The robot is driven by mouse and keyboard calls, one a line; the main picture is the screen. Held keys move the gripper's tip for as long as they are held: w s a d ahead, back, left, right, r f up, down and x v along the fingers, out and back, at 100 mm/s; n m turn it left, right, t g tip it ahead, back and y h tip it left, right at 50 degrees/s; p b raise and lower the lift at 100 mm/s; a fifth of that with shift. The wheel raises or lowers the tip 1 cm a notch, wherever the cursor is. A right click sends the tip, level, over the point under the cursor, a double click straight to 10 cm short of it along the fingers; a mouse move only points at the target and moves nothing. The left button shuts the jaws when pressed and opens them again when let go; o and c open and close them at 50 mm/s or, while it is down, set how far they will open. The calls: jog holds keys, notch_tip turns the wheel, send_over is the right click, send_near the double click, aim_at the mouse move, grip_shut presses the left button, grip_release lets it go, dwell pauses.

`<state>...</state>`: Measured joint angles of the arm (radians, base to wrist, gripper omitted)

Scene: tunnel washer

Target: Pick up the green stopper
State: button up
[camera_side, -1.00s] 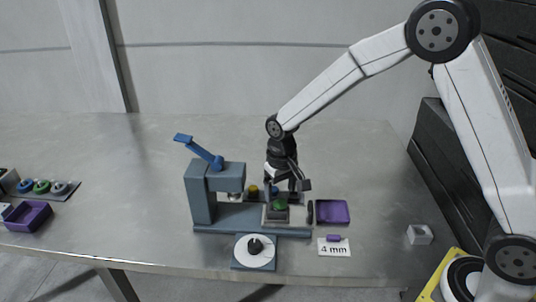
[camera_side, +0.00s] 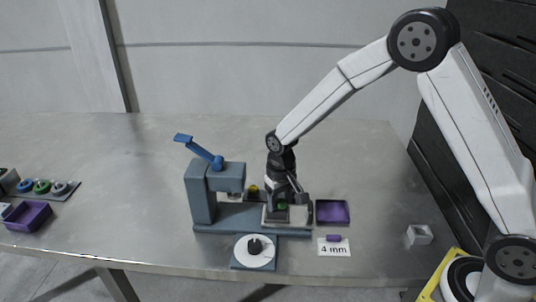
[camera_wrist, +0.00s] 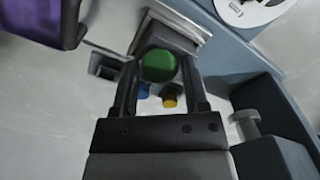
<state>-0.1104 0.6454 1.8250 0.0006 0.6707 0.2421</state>
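The green stopper (camera_side: 282,206) sits in a grey block-like holder (camera_side: 268,221) on the blue-grey base of the press. In the wrist view the round green top (camera_wrist: 158,65) lies between the fingertips of my gripper (camera_wrist: 160,68). My gripper also shows in the side view (camera_side: 286,203), lowered over the holder. Its fingers are apart, one on each side of the stopper, with a small gap visible around it. The stopper's lower part is hidden.
A press with a blue lever (camera_side: 200,150) stands just left of my gripper. A purple tray (camera_side: 332,213) is close on the right. A "4 mm" card (camera_side: 334,250) lies in front of it. Blue (camera_wrist: 144,91) and yellow (camera_wrist: 169,101) pieces are near the fingers.

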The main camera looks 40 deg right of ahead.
grip_shut()
jog(key=shift+r, duration=0.15)
jog(key=shift+r, duration=0.45)
jog(key=s+d+r, duration=0.1)
jog(key=s+r, duration=1)
jog(key=s, duration=0.3)
jog(key=shift+d+r, duration=0.15)
jog(key=shift+r, duration=0.25)
jog(key=shift+w, duration=0.1)
